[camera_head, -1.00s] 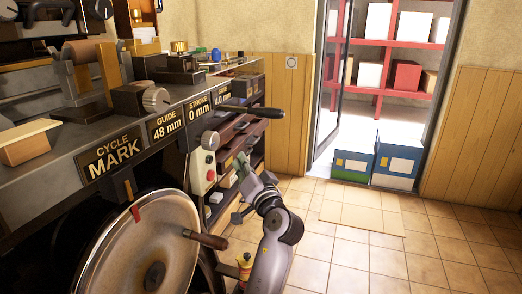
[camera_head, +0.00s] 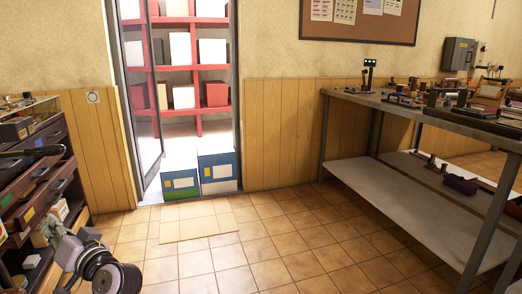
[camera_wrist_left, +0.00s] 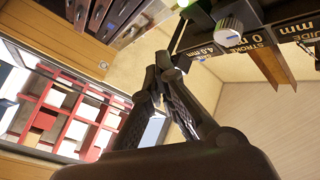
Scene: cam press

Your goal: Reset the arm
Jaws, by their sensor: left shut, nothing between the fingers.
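My left arm (camera_head: 103,270) shows at the lower left of the head view, with its gripper (camera_head: 50,226) in front of the drawers. In the left wrist view the left gripper (camera_wrist_left: 163,62) has its fingertips together with nothing between them. The press's label plates (camera_wrist_left: 255,42), reading STROKE and GUIDE, show upside down or tilted at the upper right there, beside a round knob (camera_wrist_left: 229,32). The gripper appears apart from the press. A dark lever handle (camera_head: 30,151) juts in at the left edge of the head view. My right gripper is not in view.
A drawer cabinet (camera_head: 42,185) stands at the left. An open doorway shows red shelves (camera_head: 187,63) and blue boxes (camera_head: 218,171). A long grey workbench (camera_head: 425,110) with several small parts runs along the right.

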